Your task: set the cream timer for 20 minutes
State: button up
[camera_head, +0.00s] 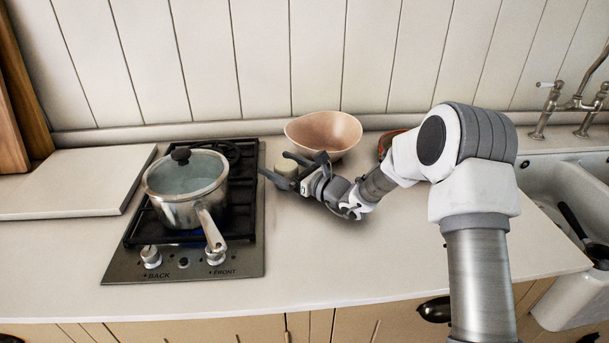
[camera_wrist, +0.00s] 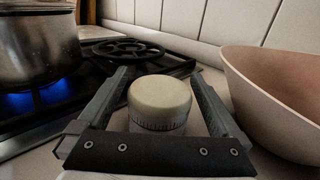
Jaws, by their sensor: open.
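The cream timer (camera_wrist: 160,100) is a short round cylinder with a domed cream top and a band of small marks around its lower part. It stands upright on the counter, between the hob and the pink bowl. My gripper (camera_wrist: 160,84) is open, with one finger on each side of the timer. I cannot tell whether either finger touches it. In the head view my gripper (camera_head: 274,167) reaches left along the counter, and the timer (camera_head: 287,168) is mostly hidden behind it. The numbers on the timer are too small to read.
A lidded steel pot (camera_head: 186,190) stands on the hob (camera_head: 240,250) to the left; a blue flame (camera_wrist: 18,104) burns under it. A pink bowl (camera_head: 323,132) is close at the right of my gripper. The counter in front (camera_head: 340,260) is clear.

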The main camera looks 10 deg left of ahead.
jog(key=p+v, duration=0.1)
jog(key=v, duration=1.5)
jog(key=shift+s+d, duration=0.2)
jog(key=shift+s+a+r, duration=0.15)
jog(key=shift+r, duration=0.15)
jog(key=s+r+n+g+h+p, duration=0.2)
jog(key=s+r+n+g, duration=0.2)
jog(key=s+r+n, duration=0.4)
jog(key=s+r+n+g+h+p, duration=0.2)
jog(key=s+r+n+g+h, duration=0.15)
jog(key=s+n, duration=0.5)
jog(key=s+d+r+n+t+h+p, duration=0.2)
jog(key=s+d+r+n+h, duration=0.1)
jog(key=d, duration=0.5)
jog(key=s+d+r+n+t+h+p, duration=0.2)
jog(key=s+d+r+n+h, duration=0.2)
jog(key=s+d+h, duration=0.3)
jog(key=shift+s+d+r+p, duration=0.3)
jog(key=shift+s+d+r, duration=0.6)
jog(key=shift+s+d, duration=0.2)
jog(key=shift+n, duration=0.25)
